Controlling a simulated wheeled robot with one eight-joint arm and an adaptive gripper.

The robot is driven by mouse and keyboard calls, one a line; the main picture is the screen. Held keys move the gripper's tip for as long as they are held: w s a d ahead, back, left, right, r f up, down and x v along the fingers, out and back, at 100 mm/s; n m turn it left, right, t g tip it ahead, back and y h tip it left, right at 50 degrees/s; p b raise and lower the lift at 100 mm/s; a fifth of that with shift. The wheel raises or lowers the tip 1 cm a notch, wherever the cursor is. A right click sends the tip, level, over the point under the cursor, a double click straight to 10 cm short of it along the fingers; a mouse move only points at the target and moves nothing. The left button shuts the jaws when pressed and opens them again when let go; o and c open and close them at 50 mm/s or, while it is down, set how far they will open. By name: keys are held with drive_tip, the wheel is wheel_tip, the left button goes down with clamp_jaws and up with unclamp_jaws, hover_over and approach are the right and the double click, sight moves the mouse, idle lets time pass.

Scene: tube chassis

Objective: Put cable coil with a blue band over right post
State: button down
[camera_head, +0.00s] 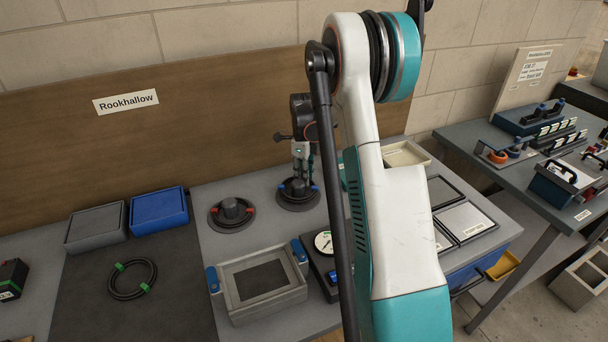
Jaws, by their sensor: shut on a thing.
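My gripper (301,172) points down at the right post (299,185), its fingers close together and low over it. A dark ring, the cable coil with a blue band (283,201), shows around the right post beneath my fingers. Small blue and red marks show at its sides. The grip is too small to see clearly, and I cannot tell whether the coil rests on the base or is held just above it.
A black coil with green bands (133,280) lies on the dark mat at left. Grey (97,228) and blue (159,210) bins stand behind it. A grey tray with blue handles (262,303) and a gauge box (324,243) stand in front of the posts. My arm hides part of the bench.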

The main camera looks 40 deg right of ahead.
drive_tip(key=shift+r, duration=0.4)
drive_tip(key=shift+r+p, duration=0.35)
drive_tip(key=shift+f+b, duration=0.8)
drive_tip(key=shift+f, duration=0.25)
idle(0.9)
drive_tip(key=c, duration=1.7)
unclamp_jaws()
drive_tip(key=shift+r, duration=0.1)
wheel_tip(320, 180, up, 11)
drive_tip(key=p, duration=0.6)
